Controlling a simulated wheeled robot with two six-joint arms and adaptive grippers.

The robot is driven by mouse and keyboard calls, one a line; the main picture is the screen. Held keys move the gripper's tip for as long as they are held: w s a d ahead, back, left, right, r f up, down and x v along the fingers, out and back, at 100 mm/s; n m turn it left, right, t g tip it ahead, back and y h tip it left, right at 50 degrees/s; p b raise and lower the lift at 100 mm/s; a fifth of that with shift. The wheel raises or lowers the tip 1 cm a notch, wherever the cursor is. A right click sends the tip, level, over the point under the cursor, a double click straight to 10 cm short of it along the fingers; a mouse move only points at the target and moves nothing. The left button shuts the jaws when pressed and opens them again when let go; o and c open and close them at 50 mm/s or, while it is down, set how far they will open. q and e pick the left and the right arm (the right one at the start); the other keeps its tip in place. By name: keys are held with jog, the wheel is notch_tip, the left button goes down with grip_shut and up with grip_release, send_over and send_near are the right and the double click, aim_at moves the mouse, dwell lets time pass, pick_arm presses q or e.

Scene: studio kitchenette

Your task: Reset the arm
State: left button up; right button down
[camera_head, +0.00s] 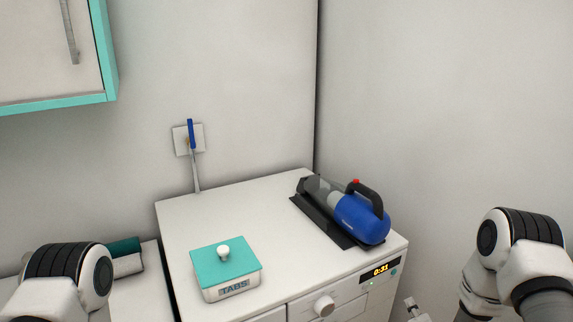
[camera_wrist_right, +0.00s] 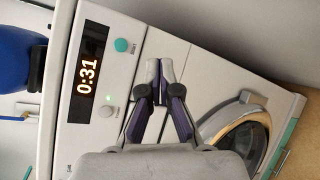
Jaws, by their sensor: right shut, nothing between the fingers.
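My right gripper (camera_head: 411,303) shows only in part at the bottom edge of the head view, in front of the washing machine (camera_head: 240,210) and below its display. In the right wrist view the right gripper (camera_wrist_right: 160,68) has its two fingers together with nothing between them, in front of the machine's front face. My right arm comes in from the right of the head view. A link of my left arm shows at the lower left, but the left gripper is out of view.
On the machine stand a teal-lidded TABS box (camera_head: 228,267) and a blue handheld vacuum (camera_head: 361,220) on a dark base. A display (camera_head: 381,270) reads 0:31. The round door (camera_wrist_right: 240,125) shows in the wrist view. A wall cabinet (camera_head: 50,50) hangs upper left.

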jog(key=s+a+f+m+g+y+b, duration=0.35)
jog(key=s+a+f+g, duration=0.35)
jog(key=s+a+f, duration=0.6)
pick_arm(q)
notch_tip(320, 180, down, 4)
jog(key=shift+p, duration=0.3)
pick_arm(e)
jog(key=s+f+m+g, duration=0.2)
jog(key=s+m+g, duration=0.2)
jog(key=s+m, duration=0.5)
jog(key=s+f+m+g, duration=0.2)
jog(key=s+m+g, duration=0.2)
jog(key=s+m, duration=0.6)
jog(key=shift+s+d+f+h, duration=0.2)
jog(key=shift+s+h, duration=0.25)
jog(key=shift+s, duration=0.4)
dwell(3.4)
